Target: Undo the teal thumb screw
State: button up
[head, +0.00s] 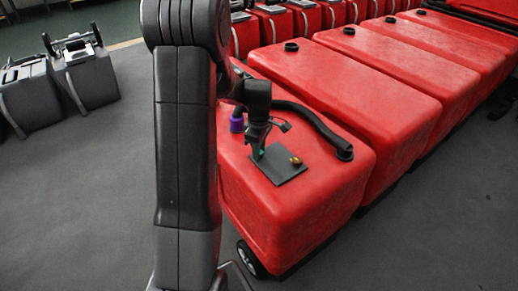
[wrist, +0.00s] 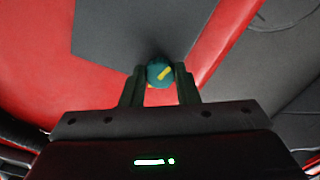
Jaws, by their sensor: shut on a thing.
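The teal thumb screw (wrist: 159,72) shows in the wrist view between the fingertips, with a yellow mark on its top. My gripper (wrist: 159,88) is shut on it, one finger on each side. In the head view my gripper (head: 258,155) reaches down to the left part of a dark plate (head: 285,168) on the nearest red tank (head: 300,217). There only a small bit of teal shows by the fingertips. The dark plate (wrist: 125,35) also shows beneath the screw in the wrist view. The screw's lower part is hidden.
A brass-coloured knob (head: 296,161) sits on the plate's right side. A purple cap (head: 237,124) is behind my gripper. A black hose (head: 316,122) runs across the tank to a fitting (head: 345,153). More red tanks stand behind. Grey machines (head: 62,78) stand at the left, with open floor between.

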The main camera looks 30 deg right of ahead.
jog(key=shift+s+a+f+n, duration=0.1)
jog(key=shift+f+n, duration=0.15)
jog(key=shift+n, duration=0.05)
dwell(0.4)
jog(key=o, duration=1)
jog(key=shift+r, duration=0.1)
notch_tip(320, 180, up, 14)
jog(key=shift+f+p, duration=0.1)
jog(key=shift+p, duration=0.35)
notch_tip(320, 180, down, 14)
jog(key=shift+r+b, duration=0.15)
jog(key=shift+b, duration=0.25)
